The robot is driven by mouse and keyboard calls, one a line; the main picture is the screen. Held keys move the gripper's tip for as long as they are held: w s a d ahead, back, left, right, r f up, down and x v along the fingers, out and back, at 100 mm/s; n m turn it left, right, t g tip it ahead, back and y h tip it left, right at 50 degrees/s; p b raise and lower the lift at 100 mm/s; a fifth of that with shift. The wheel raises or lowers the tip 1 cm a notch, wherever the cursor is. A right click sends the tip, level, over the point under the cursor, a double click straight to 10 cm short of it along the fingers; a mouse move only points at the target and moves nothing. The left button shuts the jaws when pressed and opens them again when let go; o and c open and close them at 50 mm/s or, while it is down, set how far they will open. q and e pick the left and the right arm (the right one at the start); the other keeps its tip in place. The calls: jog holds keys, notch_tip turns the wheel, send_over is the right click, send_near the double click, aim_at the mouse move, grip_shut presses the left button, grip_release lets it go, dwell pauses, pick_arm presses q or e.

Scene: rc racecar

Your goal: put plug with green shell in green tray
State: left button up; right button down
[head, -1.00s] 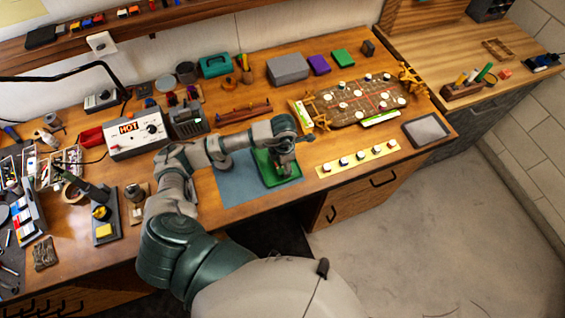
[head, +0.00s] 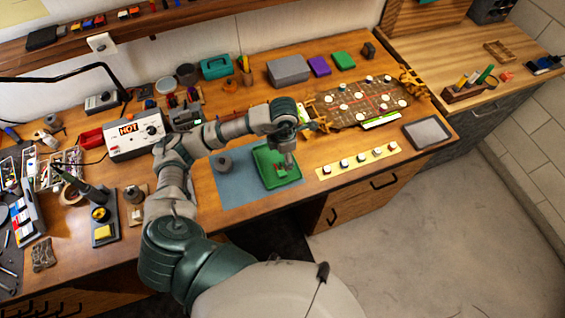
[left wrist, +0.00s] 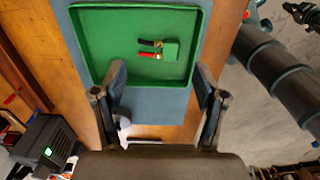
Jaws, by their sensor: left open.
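The plug with the green shell (left wrist: 171,52) lies on the floor of the green tray (left wrist: 108,35) in the left wrist view, right of the tray's middle. Its short black and red leads with brass-coloured ends point left. In the head view the tray (head: 264,163) sits on a blue mat, and the plug shows only as a small reddish and green patch. My left gripper (left wrist: 161,82) is open and empty, its fingers spread near the tray's near edge in the wrist view. In the head view the gripper (head: 289,163) hangs above the tray. My right gripper is not in view.
The blue mat (head: 230,187) has a small grey round item (head: 223,163) on it. A HOT-labelled station (head: 137,137) stands left. A brown board (head: 350,103) lies behind.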

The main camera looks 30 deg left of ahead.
pick_arm(q)
notch_tip(320, 180, up, 5)
jog(key=shift+a+f, duration=0.15)
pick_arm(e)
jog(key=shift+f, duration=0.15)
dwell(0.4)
